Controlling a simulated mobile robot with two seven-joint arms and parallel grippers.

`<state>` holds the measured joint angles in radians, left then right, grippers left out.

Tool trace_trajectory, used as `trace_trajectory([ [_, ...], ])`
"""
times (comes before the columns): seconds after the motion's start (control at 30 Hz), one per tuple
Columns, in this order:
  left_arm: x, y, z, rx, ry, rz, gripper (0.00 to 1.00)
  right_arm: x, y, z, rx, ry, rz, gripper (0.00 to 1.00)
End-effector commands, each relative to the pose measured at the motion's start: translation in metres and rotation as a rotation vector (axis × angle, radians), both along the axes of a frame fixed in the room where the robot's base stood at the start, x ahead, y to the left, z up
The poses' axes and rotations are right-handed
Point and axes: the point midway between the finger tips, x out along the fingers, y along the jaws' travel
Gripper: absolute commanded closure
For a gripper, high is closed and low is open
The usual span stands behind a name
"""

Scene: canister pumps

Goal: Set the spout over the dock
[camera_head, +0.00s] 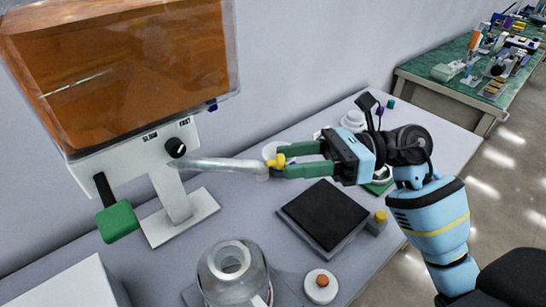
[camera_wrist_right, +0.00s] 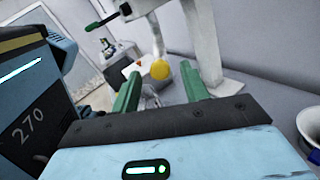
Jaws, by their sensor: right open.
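The pump's clear spout (camera_head: 222,166) reaches right from the white stand and ends at a yellow knob (camera_head: 277,161). My right gripper (camera_head: 284,160) is open, with its green fingertips on either side of the knob or just short of it. In the right wrist view the yellow knob (camera_wrist_right: 160,69) shows between and beyond the open fingers (camera_wrist_right: 160,88); contact cannot be told. A dark square pad (camera_head: 325,214) on the table, right of and below the spout tip, may be the dock. My left gripper is not in view.
An orange-filled tank (camera_head: 125,70) tops the pump stand, with a black dial (camera_head: 176,147) and a green-handled lever (camera_head: 117,221). A glass jar (camera_head: 232,275) and a white disc with an orange knob (camera_head: 321,285) stand in front. White dishes lie behind my gripper.

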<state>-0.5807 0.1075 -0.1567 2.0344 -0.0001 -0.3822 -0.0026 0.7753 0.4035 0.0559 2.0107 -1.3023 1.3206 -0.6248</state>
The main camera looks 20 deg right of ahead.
Motion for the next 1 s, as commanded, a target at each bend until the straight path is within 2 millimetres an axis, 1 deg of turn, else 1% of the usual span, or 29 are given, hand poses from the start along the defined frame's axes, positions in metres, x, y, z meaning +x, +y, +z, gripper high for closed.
trace_trajectory([
  [0.03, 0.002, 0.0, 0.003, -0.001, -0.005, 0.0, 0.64, 0.001, 0.009, 0.003, 0.004, -0.003, 0.001, 0.55],
  [0.1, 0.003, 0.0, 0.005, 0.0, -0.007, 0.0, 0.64, 0.003, 0.018, 0.003, 0.004, -0.003, 0.001, 0.55],
  [0.2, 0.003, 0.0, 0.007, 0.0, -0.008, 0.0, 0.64, 0.005, 0.029, 0.002, 0.003, -0.001, 0.0, 0.55],
  [0.3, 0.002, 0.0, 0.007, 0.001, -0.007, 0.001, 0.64, 0.006, 0.036, 0.002, 0.003, -0.001, 0.0, 0.55],
  [0.4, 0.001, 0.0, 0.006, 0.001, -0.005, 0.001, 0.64, 0.007, 0.04, 0.001, 0.001, 0.0, -0.001, 0.55],
  [0.63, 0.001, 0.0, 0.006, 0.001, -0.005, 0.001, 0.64, 0.007, 0.04, 0.0, 0.001, 0.001, -0.001, 0.55],
  [0.67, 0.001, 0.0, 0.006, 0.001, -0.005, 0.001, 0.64, 0.007, 0.04, 0.0, 0.001, 0.001, -0.001, 0.56],
  [1.0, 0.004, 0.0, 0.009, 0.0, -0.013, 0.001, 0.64, 0.007, 0.04, 0.0, 0.001, 0.001, -0.001, 1.0],
])
